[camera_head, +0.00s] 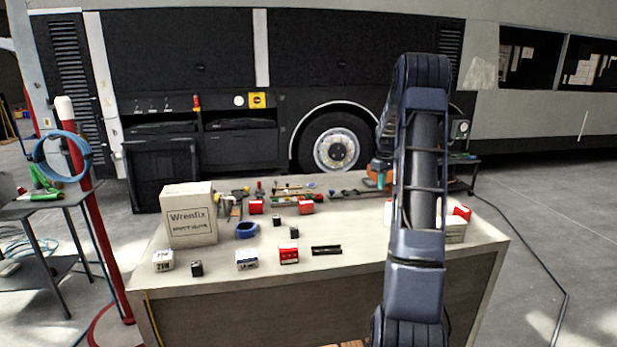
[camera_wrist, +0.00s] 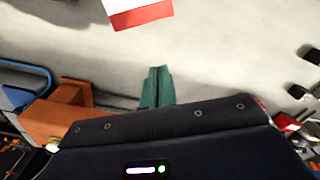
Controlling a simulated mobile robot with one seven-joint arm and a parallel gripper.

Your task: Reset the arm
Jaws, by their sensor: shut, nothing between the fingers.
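My arm rises in front of the table on the right in the head view, bends at the top and comes down on its far side. My gripper (camera_head: 380,165) is partly hidden behind the arm there, over the right part of the table. In the wrist view its green fingers (camera_wrist: 157,87) are together, with nothing between them. They are above the pale table top, apart from a red and white box (camera_wrist: 138,14) ahead of them. An orange object (camera_wrist: 58,118) is close by on the left.
The table (camera_head: 345,232) holds a Wrenfix carton (camera_head: 190,215), a blue ring (camera_head: 246,230), a black bar (camera_head: 326,250), and several small boxes and tools. A red post (camera_head: 85,200) stands left of the table. A coach with a wheel (camera_head: 337,146) stands behind. A cable (camera_head: 530,250) crosses the right floor.

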